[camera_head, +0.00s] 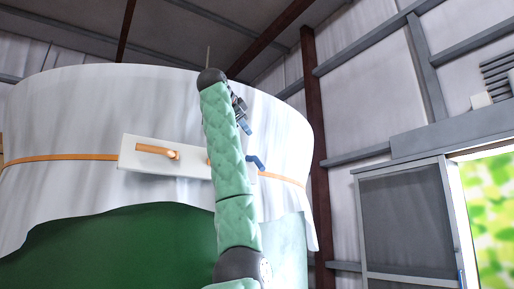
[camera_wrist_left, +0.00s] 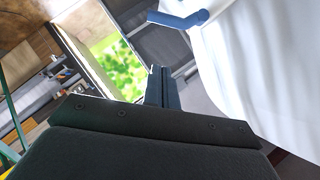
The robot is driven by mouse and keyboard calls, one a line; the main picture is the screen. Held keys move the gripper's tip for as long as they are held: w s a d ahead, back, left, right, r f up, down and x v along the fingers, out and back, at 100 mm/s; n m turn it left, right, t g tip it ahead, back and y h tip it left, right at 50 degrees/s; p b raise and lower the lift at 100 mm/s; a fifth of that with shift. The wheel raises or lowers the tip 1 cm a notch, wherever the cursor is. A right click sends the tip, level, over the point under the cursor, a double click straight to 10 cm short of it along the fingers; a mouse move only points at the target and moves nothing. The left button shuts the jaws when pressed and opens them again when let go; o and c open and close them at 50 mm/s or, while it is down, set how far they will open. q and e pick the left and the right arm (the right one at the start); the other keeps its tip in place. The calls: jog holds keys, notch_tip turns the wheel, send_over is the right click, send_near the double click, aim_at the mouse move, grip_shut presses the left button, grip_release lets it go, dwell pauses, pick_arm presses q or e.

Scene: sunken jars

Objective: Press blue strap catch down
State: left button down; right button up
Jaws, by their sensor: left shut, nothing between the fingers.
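The blue strap catch (camera_head: 257,163) sticks out at the right end of a white plate (camera_head: 190,172) on the strap. In the left wrist view the catch (camera_wrist_left: 182,19) shows at the top as a bent blue lever, beside the white cloth. My left gripper (camera_head: 246,127) is above and slightly left of the catch in the head view. In the left wrist view its fingers (camera_wrist_left: 158,74) are shut with nothing between them, and a gap shows between them and the catch. My green padded left arm hides part of the plate. My right gripper is not in view.
The orange strap (camera_head: 62,157) runs around a large green jar (camera_head: 110,245) draped in white cloth (camera_head: 90,110). An orange handle (camera_head: 156,151) sits on the plate's left part. A rust-brown post (camera_head: 316,130) and a screened door (camera_head: 405,220) stand to the right.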

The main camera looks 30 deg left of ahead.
pick_arm(q)
jog(key=a+f+p+x, duration=0.1)
jog(key=p+x, duration=0.2)
jog(key=x, duration=0.9)
jog(key=shift+s+a+f, duration=0.25)
jog(key=shift+a, duration=0.15)
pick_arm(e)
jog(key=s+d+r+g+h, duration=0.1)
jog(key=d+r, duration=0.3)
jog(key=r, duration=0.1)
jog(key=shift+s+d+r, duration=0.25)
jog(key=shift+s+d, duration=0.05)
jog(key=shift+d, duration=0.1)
pick_arm(q)
jog(key=shift+a, duration=0.1)
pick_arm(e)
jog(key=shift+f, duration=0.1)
